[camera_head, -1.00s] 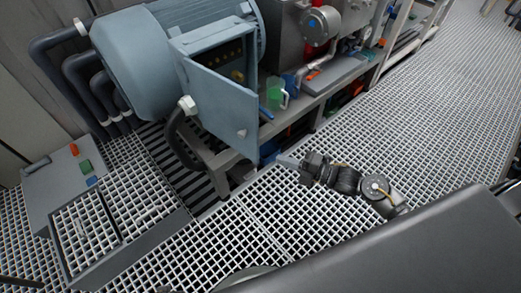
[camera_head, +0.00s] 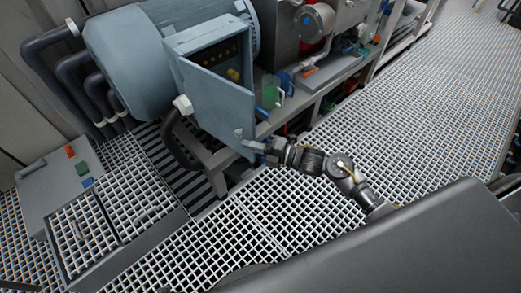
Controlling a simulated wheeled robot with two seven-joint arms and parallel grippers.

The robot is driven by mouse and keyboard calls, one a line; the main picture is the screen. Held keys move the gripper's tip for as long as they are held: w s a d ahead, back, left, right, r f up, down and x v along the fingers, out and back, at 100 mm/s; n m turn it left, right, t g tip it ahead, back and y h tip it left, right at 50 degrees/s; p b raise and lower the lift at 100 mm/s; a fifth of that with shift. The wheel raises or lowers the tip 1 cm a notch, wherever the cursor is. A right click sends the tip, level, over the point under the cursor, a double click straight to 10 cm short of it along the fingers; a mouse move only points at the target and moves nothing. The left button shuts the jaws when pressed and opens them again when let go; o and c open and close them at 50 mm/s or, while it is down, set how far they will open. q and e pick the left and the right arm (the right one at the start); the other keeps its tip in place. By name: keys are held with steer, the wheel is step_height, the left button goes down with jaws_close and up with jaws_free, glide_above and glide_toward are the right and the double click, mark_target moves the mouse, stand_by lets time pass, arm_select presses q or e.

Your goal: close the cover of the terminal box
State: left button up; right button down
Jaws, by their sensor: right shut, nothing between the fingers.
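The terminal box (camera_head: 212,37) is a blue-grey box on the side of a large motor. Its inside shows brass-coloured terminals (camera_head: 234,74). My left gripper is not in view.
The blue-grey motor (camera_head: 125,62) fills the upper left, with dark pipes beside it. A bench (camera_head: 328,88) with a green jug (camera_head: 270,92) stands right of the box. A grey panel (camera_head: 50,190) with small coloured blocks lies at left. Grating floor at right is clear.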

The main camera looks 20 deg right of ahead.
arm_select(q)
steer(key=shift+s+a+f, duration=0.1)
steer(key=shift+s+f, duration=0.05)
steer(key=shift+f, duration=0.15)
arm_select(e)
steer(key=shift+w+d, duration=0.3)
steer(key=shift+d, duration=0.3)
steer(key=shift+w+d, duration=0.3)
steer(key=shift+d, duration=0.25)
steer(key=shift+d, duration=0.1)
